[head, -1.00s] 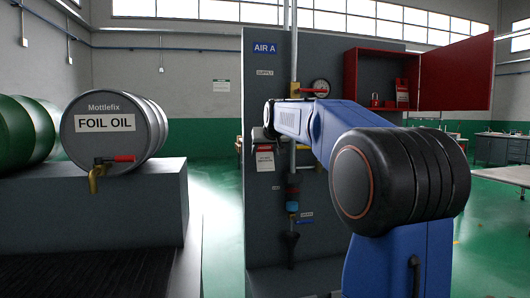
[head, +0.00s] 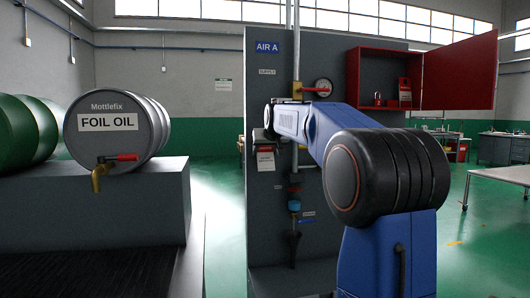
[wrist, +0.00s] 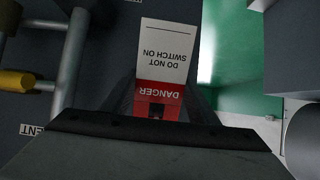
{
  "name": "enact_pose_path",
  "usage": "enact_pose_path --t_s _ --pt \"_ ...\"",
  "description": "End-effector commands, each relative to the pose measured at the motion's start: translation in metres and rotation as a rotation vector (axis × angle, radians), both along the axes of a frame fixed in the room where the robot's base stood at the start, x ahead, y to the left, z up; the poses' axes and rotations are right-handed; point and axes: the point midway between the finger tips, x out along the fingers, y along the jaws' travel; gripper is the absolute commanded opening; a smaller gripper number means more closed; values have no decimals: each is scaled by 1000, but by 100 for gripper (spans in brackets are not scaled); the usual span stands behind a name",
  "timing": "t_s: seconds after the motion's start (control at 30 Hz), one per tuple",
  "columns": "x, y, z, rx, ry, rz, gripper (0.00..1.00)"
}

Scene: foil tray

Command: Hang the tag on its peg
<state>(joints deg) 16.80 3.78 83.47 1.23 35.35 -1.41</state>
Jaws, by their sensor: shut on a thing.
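The tag (wrist: 164,60) is a white card with a red DANGER band and the words DO NOT SWITCH ON, upside down in the wrist view. My gripper (wrist: 157,108) is shut on its red end, and the white part sticks out past the dark fingers. In the head view the tag (head: 265,160) hangs below the end of my arm, in front of the left part of the grey AIR A panel (head: 262,220). I cannot tell whether it touches the panel. I cannot make out the peg in either view.
A pipe with a gauge (head: 323,87) and a red-handled valve (head: 316,91) runs down the panel. An open red cabinet (head: 460,72) at right holds a red padlock (head: 378,100) and another tag (head: 404,93). A FOIL OIL drum (head: 112,122) lies at left.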

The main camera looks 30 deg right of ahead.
Motion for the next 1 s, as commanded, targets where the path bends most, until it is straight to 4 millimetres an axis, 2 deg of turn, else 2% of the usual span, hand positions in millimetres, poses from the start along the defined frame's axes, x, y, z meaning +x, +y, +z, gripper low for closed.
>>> enact_pose_path --t_s 0.37,0.4,0.47,0.5,0.83,1.0 --pt "0 0 0 0 0 0 33" --pt "0 0 0 0 0 0 59" --pt "0 0 0 0 0 0 73" --pt "0 0 0 0 0 0 76" --pt "-2 1 2 0 -1 0 76" --pt "-17 5 12 -1 -2 0 76"
